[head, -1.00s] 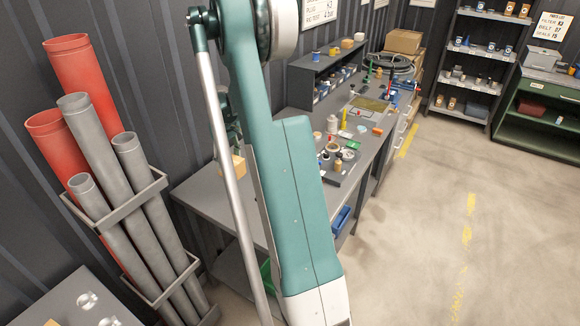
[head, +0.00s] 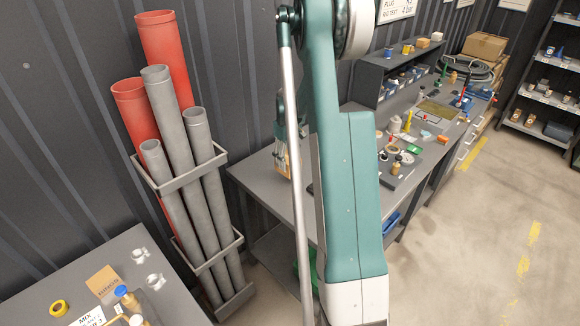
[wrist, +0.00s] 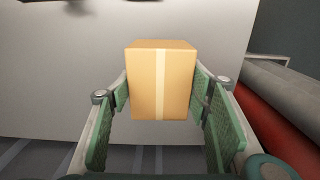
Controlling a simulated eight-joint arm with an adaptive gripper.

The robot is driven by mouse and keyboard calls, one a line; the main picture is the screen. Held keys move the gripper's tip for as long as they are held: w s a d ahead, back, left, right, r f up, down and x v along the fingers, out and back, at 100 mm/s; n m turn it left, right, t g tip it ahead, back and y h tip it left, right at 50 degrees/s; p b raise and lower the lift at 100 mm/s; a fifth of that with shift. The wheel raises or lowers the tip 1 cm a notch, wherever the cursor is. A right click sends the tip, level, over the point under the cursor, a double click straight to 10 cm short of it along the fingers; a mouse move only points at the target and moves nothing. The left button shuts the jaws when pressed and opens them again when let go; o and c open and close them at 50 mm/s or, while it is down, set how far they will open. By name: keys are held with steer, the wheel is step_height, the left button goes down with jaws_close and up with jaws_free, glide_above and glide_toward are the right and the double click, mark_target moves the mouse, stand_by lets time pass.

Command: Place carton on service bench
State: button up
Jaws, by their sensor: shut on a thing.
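My gripper (wrist: 160,92) is shut on a small tan carton (wrist: 143,85) with a pale tape strip. The green finger pads press its left and right sides. In the head view the carton (head: 283,165) shows left of my arm, over the near end of a long grey bench (head: 262,178). My arm hides part of that bench. I cannot tell whether the carton touches the bench top. In the wrist view a plain light grey surface (wrist: 60,60) lies behind the carton.
A rack of red and grey pipes (head: 190,180) stands left of the long bench. Another grey table (head: 50,270) at lower left holds a brown box (head: 103,280), a yellow ring (head: 60,307) and fittings. Small items crowd the long bench farther back. The floor (head: 480,230) at right is clear.

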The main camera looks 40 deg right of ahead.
steer(key=shift+f, duration=0.25)
steer(key=shift+f, duration=1.9)
steer(key=shift+f, duration=0.15)
steer(key=o, duration=0.9)
steer(key=shift+o, duration=0.2)
step_height(320, 180, up, 12)
steer(key=shift+r, duration=0.2)
